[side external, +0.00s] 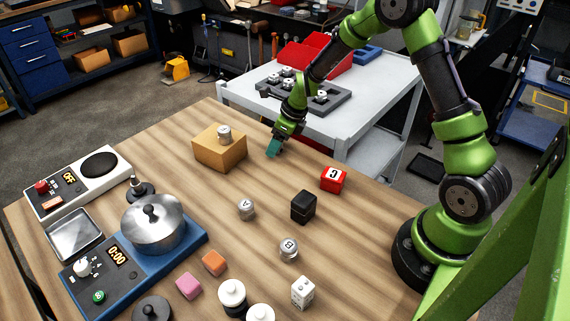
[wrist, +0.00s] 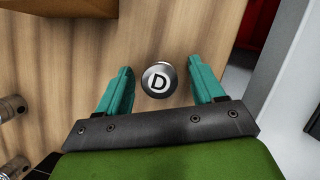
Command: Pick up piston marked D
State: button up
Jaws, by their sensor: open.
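The piston marked D (wrist: 159,80), a silver cylinder with a black D on its white top, shows in the wrist view against the wood-grain table. My gripper (side external: 273,150) is open and low over the far edge of the table in the side view. In the wrist view its teal fingers stand on either side of the piston, with a visible gap on each side. I see no piston D in the side view; my gripper may hide it. How far the fingertips are above the table I cannot tell.
Piston A (side external: 246,209), piston B (side external: 289,249), a black cube (side external: 303,206) and a red block marked C (side external: 333,179) stand nearer. A cardboard box (side external: 217,153) with a metal piston (side external: 224,134) on it is left of my gripper. A white side table (side external: 370,97) stands behind.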

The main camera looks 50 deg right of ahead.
jog(key=shift+f, duration=0.1)
jog(key=shift+c, duration=0.2)
jog(key=c, duration=1.1)
